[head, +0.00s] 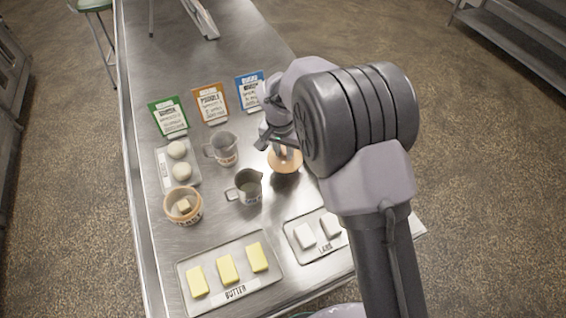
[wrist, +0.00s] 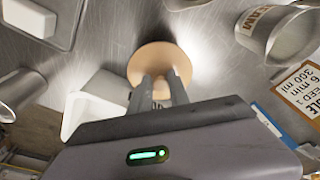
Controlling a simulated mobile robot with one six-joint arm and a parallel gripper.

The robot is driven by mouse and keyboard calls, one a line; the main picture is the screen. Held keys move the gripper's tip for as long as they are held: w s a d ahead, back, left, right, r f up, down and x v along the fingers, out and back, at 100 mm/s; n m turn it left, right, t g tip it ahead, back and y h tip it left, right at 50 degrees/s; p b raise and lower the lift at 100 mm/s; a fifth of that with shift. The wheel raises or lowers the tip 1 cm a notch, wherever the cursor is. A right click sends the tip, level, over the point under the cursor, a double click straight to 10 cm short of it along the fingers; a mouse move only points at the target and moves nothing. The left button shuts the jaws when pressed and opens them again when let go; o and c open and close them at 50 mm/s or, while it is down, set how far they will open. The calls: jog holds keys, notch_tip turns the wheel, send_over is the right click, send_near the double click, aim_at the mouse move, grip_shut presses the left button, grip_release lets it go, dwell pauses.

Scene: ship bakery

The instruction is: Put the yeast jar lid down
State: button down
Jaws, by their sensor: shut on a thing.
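The yeast jar lid (head: 285,162) is a round, tan-orange disc at the right of the grouped items on the steel counter. My gripper (head: 283,148) is above it and shut on it. In the wrist view the lid (wrist: 160,58) shows just beyond the fingertips (wrist: 158,84). I cannot tell whether the lid touches the counter. The yeast jar (head: 183,206) stands open at the left of the counter, with a pale block inside.
Two metal cups (head: 246,187) (head: 221,149) stand left of the lid. The butter tray (head: 262,281) and lard tray (head: 301,257) lie nearer. Three recipe cards (head: 212,104) stand behind, and a dough tray (head: 165,172) is at left. The far counter (head: 180,60) is mostly clear.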

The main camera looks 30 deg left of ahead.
aim_at(284, 165)
notch_tip(284, 165, down, 7)
jog(key=shift+d+r+b, duration=0.1)
jog(key=shift+r+b, duration=0.05)
jog(key=shift+b, duration=0.3)
jog(key=c, duration=1.2)
grip_release()
jog(key=shift+c, duration=0.2)
